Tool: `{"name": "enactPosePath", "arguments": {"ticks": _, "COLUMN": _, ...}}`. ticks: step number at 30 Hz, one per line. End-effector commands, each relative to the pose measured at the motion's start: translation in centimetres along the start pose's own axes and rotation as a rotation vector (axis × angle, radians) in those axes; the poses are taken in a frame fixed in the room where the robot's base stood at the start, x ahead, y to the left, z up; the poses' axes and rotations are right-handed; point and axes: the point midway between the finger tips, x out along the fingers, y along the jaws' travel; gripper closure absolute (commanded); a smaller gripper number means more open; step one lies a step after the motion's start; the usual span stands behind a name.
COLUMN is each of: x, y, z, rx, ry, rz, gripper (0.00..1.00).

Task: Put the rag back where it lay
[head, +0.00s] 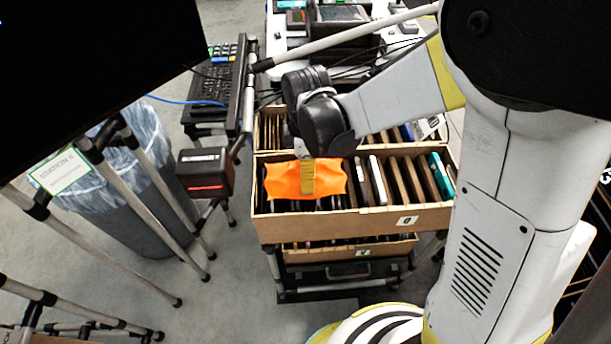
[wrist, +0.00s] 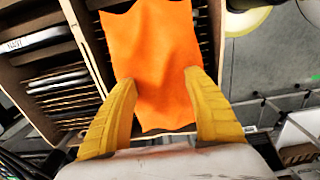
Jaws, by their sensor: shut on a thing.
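The orange rag (head: 280,182) is spread over the front left part of the open carton labelled "0" (head: 420,218). It also shows between my fingers in the wrist view (wrist: 155,45), where its lower edge hangs near the carton's wall. My gripper (head: 308,180) points down over the carton, and one yellow finger shows in front of the rag. In the wrist view my gripper (wrist: 160,77) has its two yellow fingers at either side of the rag, shut on it. Whether the rag rests on the carton's contents is unclear.
Dark flat items (head: 400,182) stand in rows inside the carton, with a teal one (head: 440,175) at the right. A second carton (head: 350,249) sits below. A boxy scanner (head: 205,172) hangs close to the left. A grey bin (head: 150,215) stands further left.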

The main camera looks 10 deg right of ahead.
Motion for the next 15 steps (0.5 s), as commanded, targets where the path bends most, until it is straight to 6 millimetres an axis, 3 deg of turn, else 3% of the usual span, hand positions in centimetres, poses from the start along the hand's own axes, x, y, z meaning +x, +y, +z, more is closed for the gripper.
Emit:
{"name": "enactPosePath", "arguments": {"ticks": 3, "x": 2.3, "y": 0.0, "z": 0.0, "rx": 0.0, "ry": 0.0, "rz": 0.0, "gripper": 0.78}}
{"name": "enactPosePath", "arguments": {"ticks": 12, "x": 2.4, "y": 0.0, "z": 0.0, "rx": 0.001, "ry": 0.0, "rz": 0.0, "gripper": 0.78}}
{"name": "enactPosePath", "arguments": {"ticks": 13, "x": 2.4, "y": 0.0, "z": 0.0, "rx": 0.001, "ry": 0.0, "rz": 0.0, "gripper": 0.33}}
{"name": "enactPosePath", "arguments": {"ticks": 15, "x": 2.4, "y": 0.0, "z": 0.0, "rx": 0.0, "ry": 0.0, "rz": 0.0, "gripper": 0.17}}
